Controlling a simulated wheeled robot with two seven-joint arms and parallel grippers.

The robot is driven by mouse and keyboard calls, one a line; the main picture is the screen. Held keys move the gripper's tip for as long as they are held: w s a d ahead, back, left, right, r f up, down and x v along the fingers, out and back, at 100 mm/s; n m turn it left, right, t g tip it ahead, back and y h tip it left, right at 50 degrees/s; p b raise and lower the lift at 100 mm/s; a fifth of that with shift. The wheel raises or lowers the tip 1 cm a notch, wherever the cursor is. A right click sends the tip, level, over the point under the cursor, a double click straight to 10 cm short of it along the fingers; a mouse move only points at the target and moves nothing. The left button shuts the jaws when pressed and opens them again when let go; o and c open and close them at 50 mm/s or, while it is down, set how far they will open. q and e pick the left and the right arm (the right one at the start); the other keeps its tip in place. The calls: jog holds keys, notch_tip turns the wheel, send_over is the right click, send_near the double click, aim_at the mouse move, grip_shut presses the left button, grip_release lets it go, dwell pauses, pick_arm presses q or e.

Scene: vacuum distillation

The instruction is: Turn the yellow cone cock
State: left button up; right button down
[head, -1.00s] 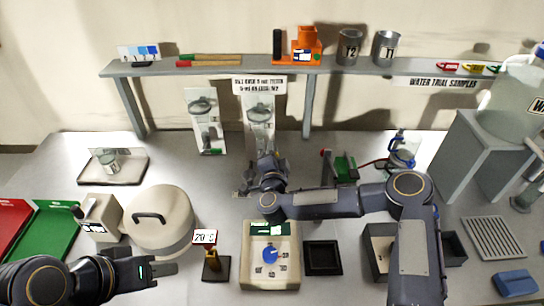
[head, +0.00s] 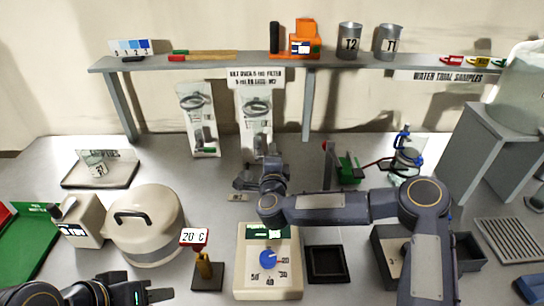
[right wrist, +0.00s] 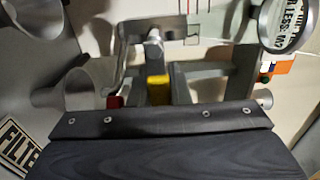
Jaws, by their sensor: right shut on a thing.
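The yellow cone cock (right wrist: 158,88) shows in the right wrist view as a small yellow piece on a glass fitting, just past the dark edge of my right gripper. A red piece (right wrist: 115,102) sits to its left. In the head view my right gripper (head: 262,172) is at the base of the right-hand glassware on the white panel (head: 254,110), and the cock is hidden there. The right gripper is shut on the cock, though its fingertips are mostly hidden. My left gripper (head: 160,292) is open and empty at the lower left.
A grey shelf (head: 215,65) with metal cups (head: 349,42) runs along the back. A beige pot (head: 146,235), a 20 C sign (head: 194,237) and a beige device with a blue knob (head: 268,259) stand in front. A blue-capped flask (head: 405,155) stands at the right.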

jog(key=shift+f, duration=0.1)
jog(key=c, duration=1.6)
grip_release()
jog(key=shift+c, duration=0.2)
jog(key=shift+r, duration=0.25)
notch_tip(320, 180, up, 3)
jog(key=shift+f, duration=0.2)
jog(key=s+r+b, duration=0.2)
jog(key=s+r, duration=0.8)
jog(key=s, duration=0.4)
